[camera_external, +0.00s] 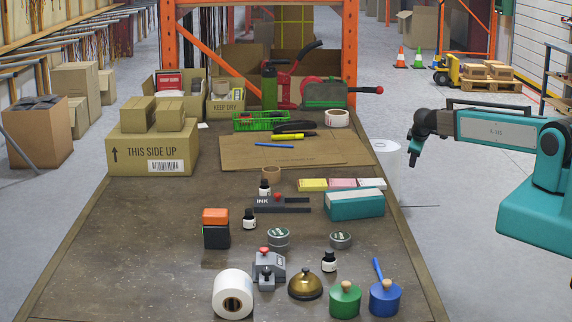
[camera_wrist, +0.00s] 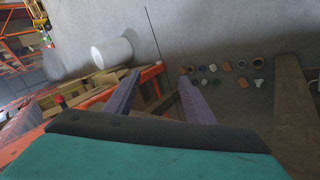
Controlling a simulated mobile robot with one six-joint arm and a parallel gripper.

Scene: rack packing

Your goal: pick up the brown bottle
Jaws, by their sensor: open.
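No bottle that is clearly brown shows in either view. My gripper (camera_external: 414,158) hangs beyond the table's right edge, well apart from the bottles. In the wrist view my gripper (camera_wrist: 159,74) has its two fingers spread, with nothing between them.
The table (camera_external: 130,265) also holds a white roll (camera_external: 232,294), a brass bell (camera_external: 305,285), green (camera_external: 345,300) and blue (camera_external: 384,300) jars, a teal box (camera_external: 354,205) and cartons (camera_external: 152,148) at the back left. A white cylinder (camera_external: 387,158) stands beside the right edge.

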